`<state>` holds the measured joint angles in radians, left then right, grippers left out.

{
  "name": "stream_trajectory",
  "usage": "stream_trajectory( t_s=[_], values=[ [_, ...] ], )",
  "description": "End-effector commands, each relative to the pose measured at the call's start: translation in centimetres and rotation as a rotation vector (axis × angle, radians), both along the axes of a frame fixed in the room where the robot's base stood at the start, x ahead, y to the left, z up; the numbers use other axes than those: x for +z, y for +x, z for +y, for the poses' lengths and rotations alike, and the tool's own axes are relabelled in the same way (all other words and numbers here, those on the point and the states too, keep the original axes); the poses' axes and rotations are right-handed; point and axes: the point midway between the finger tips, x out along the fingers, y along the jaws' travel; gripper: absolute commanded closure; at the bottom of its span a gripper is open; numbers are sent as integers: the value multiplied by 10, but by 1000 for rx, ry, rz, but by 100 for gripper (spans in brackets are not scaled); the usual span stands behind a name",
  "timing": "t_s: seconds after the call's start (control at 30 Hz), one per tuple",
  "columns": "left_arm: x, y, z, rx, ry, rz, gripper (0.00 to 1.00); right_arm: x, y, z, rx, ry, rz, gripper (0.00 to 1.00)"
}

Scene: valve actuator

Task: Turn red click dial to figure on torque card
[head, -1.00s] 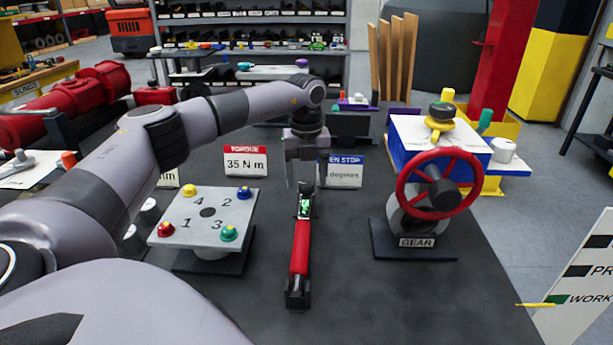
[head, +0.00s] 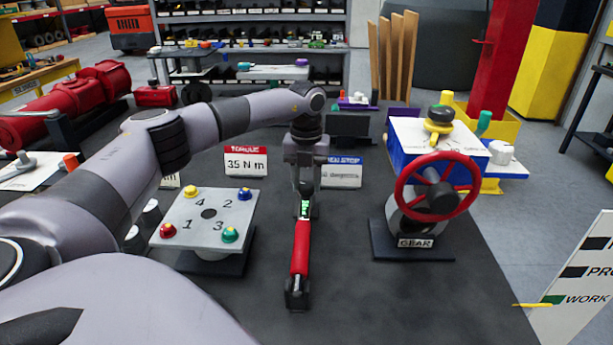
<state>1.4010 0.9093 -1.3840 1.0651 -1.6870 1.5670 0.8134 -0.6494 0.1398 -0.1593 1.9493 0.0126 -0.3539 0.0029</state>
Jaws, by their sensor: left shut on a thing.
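The torque card (head: 246,162) has a red top band and reads 35 N m. In front of it lies a long tool with a red cylindrical part (head: 300,247), a small green display (head: 305,209) and dark ends, resting in a dark stand (head: 297,297). I cannot tell whether the red part itself is the click dial. My left gripper (head: 305,192) is over the tool's far end, pointing down, and shut on its dark top part beyond the display. The fingers partly hide that end. The display's figure is too small to read. My right gripper is out of view.
A grey plate with numbered coloured buttons (head: 208,213) stands left of the tool. A gear unit with a red handwheel (head: 436,187) stands to the right. A blue-topped card (head: 342,172) is behind, partly hidden by my gripper. The bench front is clear.

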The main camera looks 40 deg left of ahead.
Motion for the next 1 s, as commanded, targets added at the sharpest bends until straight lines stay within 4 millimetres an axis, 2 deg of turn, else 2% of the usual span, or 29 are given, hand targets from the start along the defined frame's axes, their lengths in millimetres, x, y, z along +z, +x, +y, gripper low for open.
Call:
stream_trajectory(
  t_s=[0.23,0.63,0.67,0.7,0.73,1.0],
  values=[
    [1,0,0,-179,0,-1,90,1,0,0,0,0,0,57],
    [1,0,0,-210,0,-2,90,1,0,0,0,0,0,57],
    [1,0,0,-210,0,-2,54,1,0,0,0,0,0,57],
    [1,0,1,-210,0,-2,41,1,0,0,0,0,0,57],
    [1,0,0,-210,0,-2,34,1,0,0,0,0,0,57],
    [1,0,0,-209,0,-1,34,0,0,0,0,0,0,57]
  ],
)
